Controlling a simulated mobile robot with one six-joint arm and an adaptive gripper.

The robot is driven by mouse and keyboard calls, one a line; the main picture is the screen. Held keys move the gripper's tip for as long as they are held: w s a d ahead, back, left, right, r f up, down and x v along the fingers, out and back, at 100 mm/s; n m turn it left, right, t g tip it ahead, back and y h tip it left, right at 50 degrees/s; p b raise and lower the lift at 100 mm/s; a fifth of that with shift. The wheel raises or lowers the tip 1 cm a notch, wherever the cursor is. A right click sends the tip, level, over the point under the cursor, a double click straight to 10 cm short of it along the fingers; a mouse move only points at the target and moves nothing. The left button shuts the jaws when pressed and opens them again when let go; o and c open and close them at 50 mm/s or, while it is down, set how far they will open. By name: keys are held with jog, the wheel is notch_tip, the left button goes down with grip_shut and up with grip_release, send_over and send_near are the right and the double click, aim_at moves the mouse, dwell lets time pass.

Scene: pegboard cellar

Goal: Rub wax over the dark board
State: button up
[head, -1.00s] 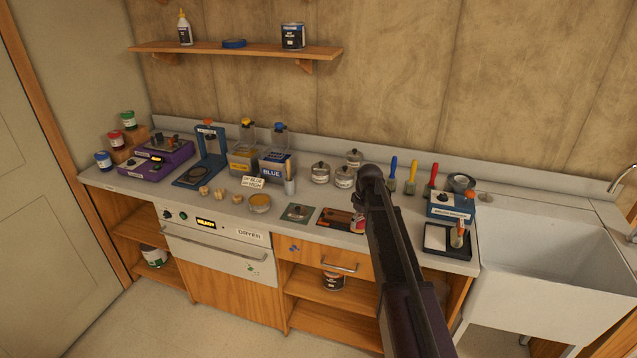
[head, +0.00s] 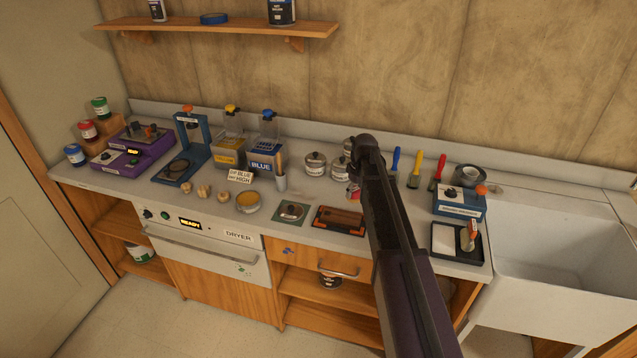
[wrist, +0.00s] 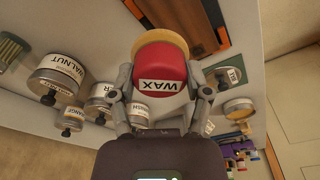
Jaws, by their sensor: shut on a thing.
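My gripper (wrist: 161,88) is shut on a red block (wrist: 160,70) labelled WAX with a tan rounded end in the wrist view. In the head view a bit of the red block (head: 352,193) shows beside my arm, which hides most of my gripper. In the wrist view the board (wrist: 190,14) shows partly, beyond the wax's tan end. I cannot tell whether the wax touches it.
A green mat (head: 290,211) with a small tin lies left of the board, then an open yellow tin (head: 248,202). Lidded tins (head: 315,163) stand behind. A black tray (head: 457,240) and blue box (head: 460,201) are at right, beside the sink (head: 560,260).

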jog(key=shift+w+a, duration=0.15)
jog(key=shift+w, duration=0.2)
jog(key=shift+a, duration=0.15)
jog(key=w+a, duration=0.1)
jog(key=a, duration=0.9)
jog(key=shift+w+r, duration=0.2)
